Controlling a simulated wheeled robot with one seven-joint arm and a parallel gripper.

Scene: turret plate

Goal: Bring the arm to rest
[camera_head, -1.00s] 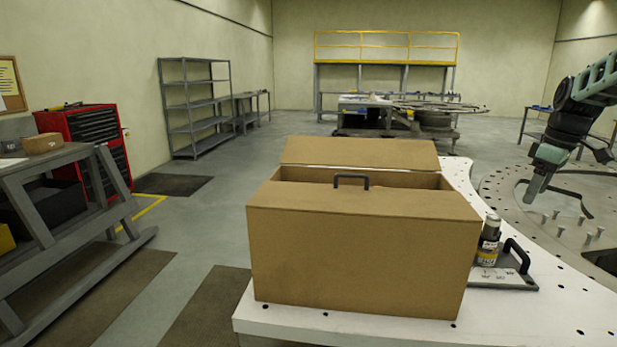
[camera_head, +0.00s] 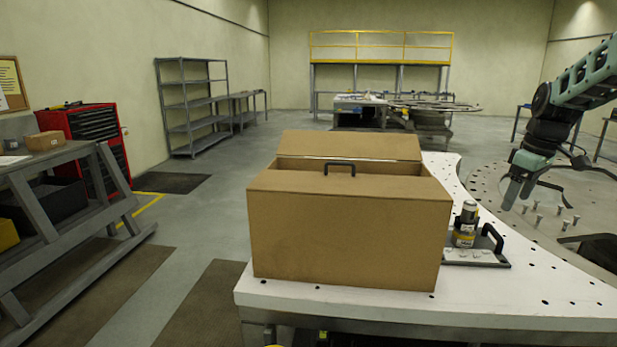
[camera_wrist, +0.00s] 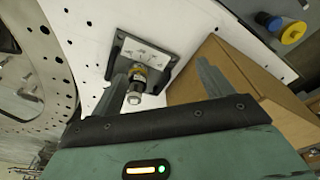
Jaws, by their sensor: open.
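My arm, with green and dark links, reaches in from the right in the head view. My gripper (camera_head: 517,188) hangs above the round turret plate (camera_head: 590,205), to the right of the cardboard box. In the wrist view my gripper (camera_wrist: 165,90) has its two fingers spread apart with nothing held between them. Beyond the fingers are a dark plate with a handle (camera_wrist: 140,57) and a small yellow-banded cylinder (camera_wrist: 138,85).
An open cardboard box (camera_head: 345,235) with a black handle stands on the white table (camera_head: 500,305). Several bolts (camera_head: 538,219) stand on the turret plate. A grey workbench (camera_head: 60,170) and a red tool cabinet (camera_head: 95,125) are at left. The floor between is clear.

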